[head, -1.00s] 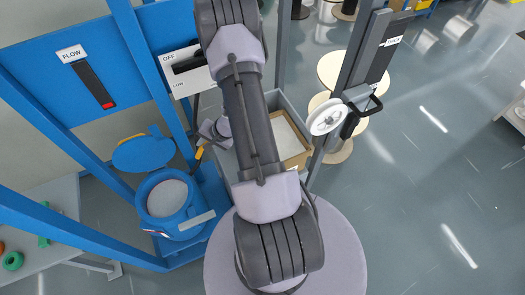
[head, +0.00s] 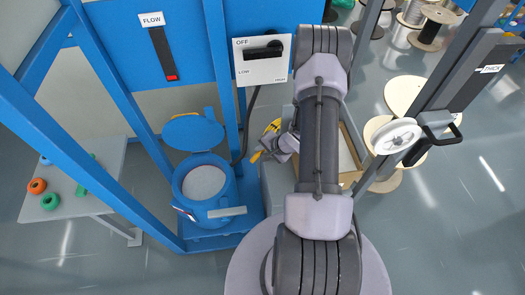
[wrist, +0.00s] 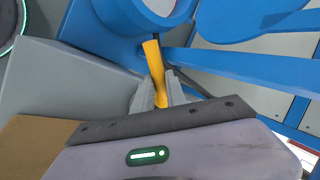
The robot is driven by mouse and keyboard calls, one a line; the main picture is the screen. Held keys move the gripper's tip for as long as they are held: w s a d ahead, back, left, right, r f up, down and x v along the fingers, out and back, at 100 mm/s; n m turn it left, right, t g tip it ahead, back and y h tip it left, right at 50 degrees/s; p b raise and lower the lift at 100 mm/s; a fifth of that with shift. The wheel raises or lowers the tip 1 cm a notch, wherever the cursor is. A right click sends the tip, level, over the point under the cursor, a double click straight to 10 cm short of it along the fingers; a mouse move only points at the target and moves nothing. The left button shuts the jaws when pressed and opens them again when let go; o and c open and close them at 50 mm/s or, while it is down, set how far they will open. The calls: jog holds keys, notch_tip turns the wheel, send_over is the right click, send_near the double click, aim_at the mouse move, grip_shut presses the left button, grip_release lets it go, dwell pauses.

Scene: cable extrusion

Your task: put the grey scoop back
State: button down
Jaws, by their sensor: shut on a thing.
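My gripper (wrist: 158,92) is shut on a yellow handle (wrist: 154,62) in the wrist view. The handle runs up and away from the fingers, with a short dark part at its far end. No grey scoop bowl can be made out, so I cannot tell for sure that this is the grey scoop. In the head view my gripper (head: 266,150) is small and partly hidden by my arm, and a bit of yellow shows at it. It is right of the blue round hopper (head: 203,160), whose lid (head: 193,132) is open and which holds pale material.
A grey crate (head: 272,195) with a cardboard box (head: 349,177) stands behind my arm, partly hidden. Blue frame posts (head: 215,60) rise near the hopper. A lever panel (head: 262,60) is above. A white reel (head: 397,136) is at right.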

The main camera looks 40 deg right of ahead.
jog(key=c, duration=1.4)
grip_release()
jog(key=shift+o, duration=0.2)
jog(key=p+v, duration=0.4)
jog(key=v, duration=0.8)
jog(key=shift+r+p, duration=0.2)
jog(key=shift+p, duration=0.15)
